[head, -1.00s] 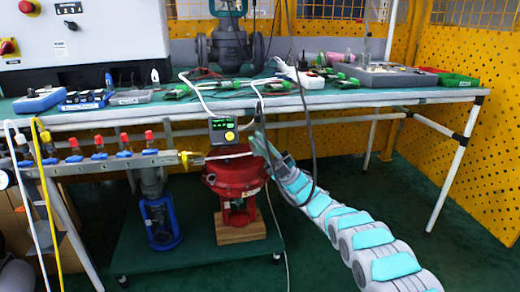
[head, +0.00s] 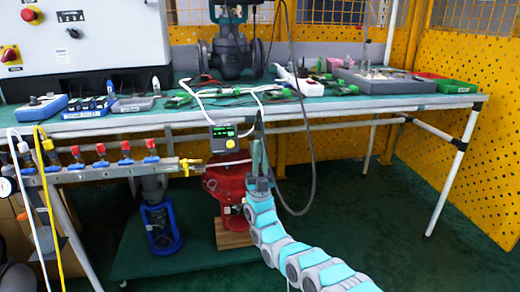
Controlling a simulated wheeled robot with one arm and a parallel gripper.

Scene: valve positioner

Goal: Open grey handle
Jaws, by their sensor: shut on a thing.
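The valve positioner (head: 223,137), a grey box with a green lit display and a yellow-edged knob, stands on top of the red valve actuator (head: 224,180). My gripper (head: 258,143) is just right of the positioner, below the bench's front edge. It points upward and is shut on a small part there, which appears to be the grey handle. The fingers and my arm hide that part, so its shape and angle cannot be made out. My arm also covers the actuator's right edge.
A row of red and blue valves (head: 102,155) sits on a metal manifold at the left. A blue valve (head: 161,228) stands on the low green platform. The bench (head: 400,102) overhangs. A black cable (head: 312,165) hangs close right of my gripper. Floor at the right is clear.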

